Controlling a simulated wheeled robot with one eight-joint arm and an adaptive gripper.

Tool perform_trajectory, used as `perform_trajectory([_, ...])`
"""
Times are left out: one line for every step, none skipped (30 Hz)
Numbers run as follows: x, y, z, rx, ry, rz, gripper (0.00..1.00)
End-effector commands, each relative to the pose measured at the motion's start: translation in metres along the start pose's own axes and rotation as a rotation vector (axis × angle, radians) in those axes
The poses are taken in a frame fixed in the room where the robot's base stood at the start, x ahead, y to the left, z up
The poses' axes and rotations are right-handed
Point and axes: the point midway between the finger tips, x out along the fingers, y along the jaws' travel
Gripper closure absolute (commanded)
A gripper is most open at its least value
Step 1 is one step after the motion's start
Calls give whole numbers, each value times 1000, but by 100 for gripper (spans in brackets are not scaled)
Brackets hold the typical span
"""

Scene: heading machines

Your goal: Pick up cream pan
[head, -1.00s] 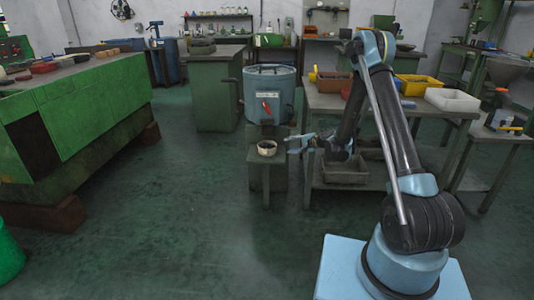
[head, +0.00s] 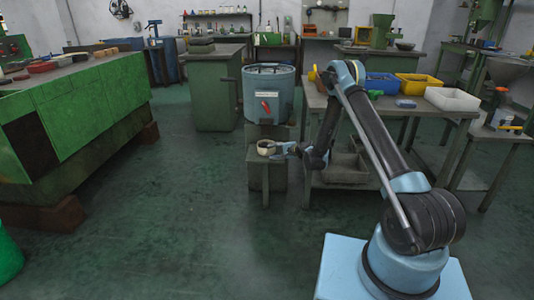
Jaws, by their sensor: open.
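The cream pan (head: 266,147) is a small round vessel with a pale rim and a dark inside. It sits upright on a small grey-green stand (head: 254,171) in front of a blue-grey drum. My gripper (head: 277,150) is open and comes in from the right at about the height of the pan. Its fingertips are at the pan's right side. At this size I cannot tell whether they touch it.
The blue-grey drum (head: 269,97) stands close behind the pan. A workbench (head: 428,107) with coloured bins is at the right, beside my arm. A long green machine (head: 80,115) fills the left. The floor (head: 190,215) between is clear.

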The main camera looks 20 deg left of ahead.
Motion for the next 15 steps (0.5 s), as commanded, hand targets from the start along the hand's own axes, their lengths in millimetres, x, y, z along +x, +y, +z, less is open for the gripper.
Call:
perform_trajectory([8,0,1,0,-2,0,55])
perform_trajectory([11,0,1,0,-2,0,55])
perform_trajectory([15,0,1,0,-2,0,55])
perform_trajectory([18,0,1,0,-1,0,55])
perform_trajectory([20,0,1,0,-1,0,55])
perform_trajectory([22,0,0,0,-1,0,55])
perform_trajectory([23,0,0,1,0,0,55])
perform_trajectory([24,0,0,0,0,0,55])
perform_trajectory([25,0,0,0,0,0,55])
perform_trajectory([26,0,0,0,0,0,55])
perform_trajectory([28,0,0,0,0,0,55])
perform_trajectory([30,0,0,0,0,0,55])
perform_trajectory([33,0,0,0,-1,0,55])
perform_trajectory([36,0,0,0,-1,0,55])
perform_trajectory([41,0,0,0,-1,0,55])
